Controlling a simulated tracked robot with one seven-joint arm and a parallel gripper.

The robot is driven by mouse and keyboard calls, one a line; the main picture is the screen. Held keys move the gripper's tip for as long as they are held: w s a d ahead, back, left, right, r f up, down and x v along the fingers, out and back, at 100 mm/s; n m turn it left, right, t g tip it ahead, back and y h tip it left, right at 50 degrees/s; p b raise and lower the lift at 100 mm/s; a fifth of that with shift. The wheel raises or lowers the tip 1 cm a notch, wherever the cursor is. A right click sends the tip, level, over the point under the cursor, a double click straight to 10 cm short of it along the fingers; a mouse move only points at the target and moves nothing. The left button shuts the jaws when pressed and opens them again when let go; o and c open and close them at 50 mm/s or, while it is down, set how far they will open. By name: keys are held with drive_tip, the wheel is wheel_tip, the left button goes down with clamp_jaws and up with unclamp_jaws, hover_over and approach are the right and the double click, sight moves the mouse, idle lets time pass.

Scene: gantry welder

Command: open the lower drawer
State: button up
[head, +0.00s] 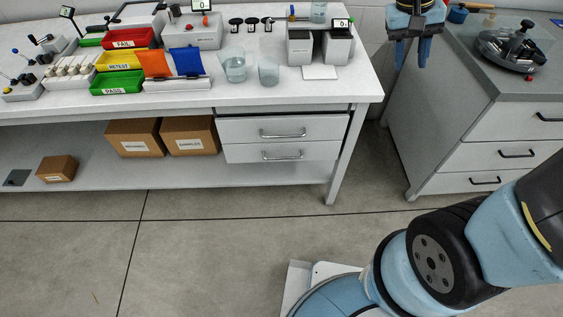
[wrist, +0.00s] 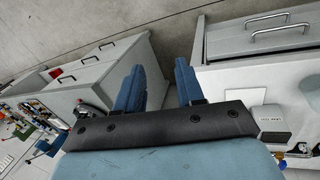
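The lower drawer (head: 240,152) sits under the right part of the white workbench in the head view. It has a white front and a metal bar handle (head: 282,155), and looks closed. In the wrist view, which looks upside down, two bar handles (wrist: 280,36) show at the upper right. My gripper (head: 412,52) is up and right of the drawers, near the gap between bench and grey-topped cabinet. Its blue fingers (wrist: 157,82) are apart with nothing between them, touching no drawer.
The workbench top (head: 335,92) holds trays, beakers and instruments. Cardboard boxes (head: 190,135) stand on its lower shelf, left of the drawers. A bench leg (head: 345,155) stands just right of them. A cabinet (head: 470,155) with black-handled drawers is at right. The floor in front is clear.

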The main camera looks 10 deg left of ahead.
drive_tip(key=w+a+f+n+t+h, duration=0.2)
drive_tip(key=a+f+h, duration=0.2)
drive_tip(key=a+f, duration=0.7)
drive_tip(key=w+a+f+n+t+h, duration=0.2)
drive_tip(key=a+f+h, duration=0.2)
drive_tip(key=a+f, duration=0.75)
drive_tip(key=s+a+f+n+t+y, duration=0.3)
drive_tip(key=s+f+t, duration=0.15)
drive_tip(key=f, duration=0.65)
drive_tip(key=s+a+f+n+t+y, duration=0.2)
drive_tip(key=s+f+n+t, duration=0.3)
drive_tip(key=f, duration=0.6)
drive_tip(key=s+a+f+n+t+y, duration=0.25)
drive_tip(key=f+t, duration=0.35)
drive_tip(key=f, duration=0.4)
drive_tip(key=f+x, duration=0.1)
drive_tip(key=x, duration=1.2)
drive_tip(key=shift+w, duration=0.45)
drive_tip(key=shift+a+r+y, duration=0.1)
drive_tip(key=shift+y, duration=0.15)
drive_tip(key=shift+c, duration=0.2)
clamp_jaws()
